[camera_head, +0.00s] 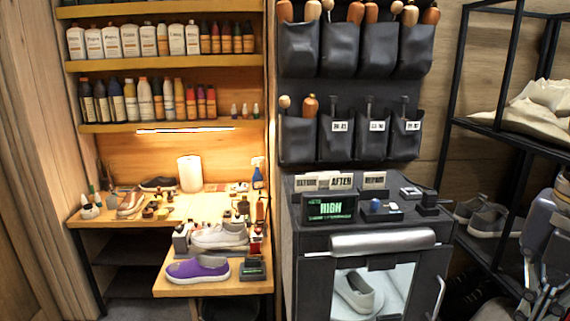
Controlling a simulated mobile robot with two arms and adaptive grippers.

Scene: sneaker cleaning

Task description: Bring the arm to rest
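My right arm comes in at the right edge of the head view, and my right gripper (538,292) hangs low in the bottom right corner, in front of the black rack. The frame's edge cuts off part of it. I cannot make out whether its fingers are apart or together, and I see nothing clearly held in it. My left arm and gripper are not in view. A black cabinet (310,262) with a glass door stands left of the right gripper, with a pale sneaker (355,293) inside.
A wooden workbench (80,217) at the left carries bottles, a paper towel roll (190,173), a white sneaker (219,236) and a purple sneaker (198,269). A black metal rack (503,62) with shoes (490,217) stands close beside my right arm. Dark pouches (357,139) hang above the cabinet.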

